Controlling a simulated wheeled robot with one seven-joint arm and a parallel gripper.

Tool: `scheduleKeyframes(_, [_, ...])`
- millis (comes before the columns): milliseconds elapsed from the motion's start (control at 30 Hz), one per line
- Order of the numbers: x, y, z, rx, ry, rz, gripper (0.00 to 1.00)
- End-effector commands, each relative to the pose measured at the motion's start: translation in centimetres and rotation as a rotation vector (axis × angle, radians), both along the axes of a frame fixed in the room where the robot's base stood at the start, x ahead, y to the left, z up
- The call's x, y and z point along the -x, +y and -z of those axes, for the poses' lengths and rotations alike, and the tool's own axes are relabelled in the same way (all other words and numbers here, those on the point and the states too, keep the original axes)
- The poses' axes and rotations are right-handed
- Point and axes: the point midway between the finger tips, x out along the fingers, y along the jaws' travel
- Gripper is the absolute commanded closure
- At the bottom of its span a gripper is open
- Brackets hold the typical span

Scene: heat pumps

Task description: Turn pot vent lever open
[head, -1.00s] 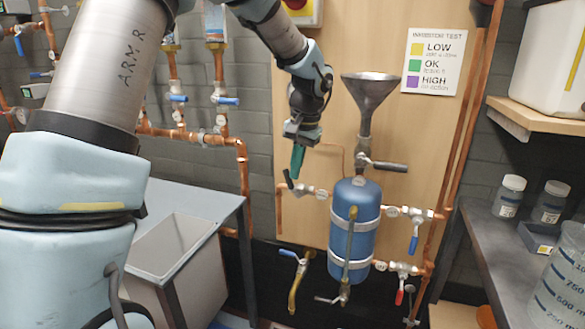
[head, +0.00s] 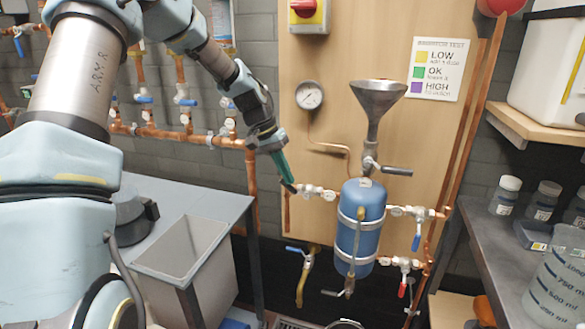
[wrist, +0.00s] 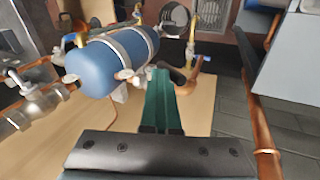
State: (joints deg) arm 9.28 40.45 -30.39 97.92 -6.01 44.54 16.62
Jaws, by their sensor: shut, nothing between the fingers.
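The pot is an upright blue cylinder (head: 361,222) with metal bands, mounted on the wooden board. A pipe with a valve (head: 318,191) leaves its upper left, and a short dark lever (head: 291,188) shows at the left end of this valve. I cannot read a label naming it the vent. My gripper (head: 289,180) has teal fingers, shut and empty, with the tips at or beside that lever; contact cannot be told. In the wrist view the blue pot (wrist: 115,62) lies left of the closed fingers (wrist: 161,75), with a dark lever (wrist: 171,72) beside their tips.
A metal funnel (head: 376,100) with a dark-handled valve (head: 395,170) stands above the pot. Blue-handled (head: 416,242) and red-handled (head: 402,288) valves are on its right. A pressure gauge (head: 309,95) is above left. A grey bin (head: 190,255) and the right-hand shelf bound the space.

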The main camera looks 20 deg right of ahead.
Motion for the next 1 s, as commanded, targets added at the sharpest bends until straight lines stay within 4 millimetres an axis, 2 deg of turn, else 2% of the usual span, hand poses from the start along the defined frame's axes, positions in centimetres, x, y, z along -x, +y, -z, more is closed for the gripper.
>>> scheduleKeyframes(33, [-0.5, 0.7, 0.5, 0.033, 0.033, -0.010, 1.00])
scheduleKeyframes(267, [-1.3, 1.6, 2.0, 0.198, 0.170, -0.008, 1.00])
scheduleKeyframes(600, [-1.8, 2.3, 3.8, 0.194, 0.166, 0.000, 1.00])
scheduleKeyframes(1000, [-2.2, 2.7, 4.8, 0.192, 0.164, -0.001, 1.00])
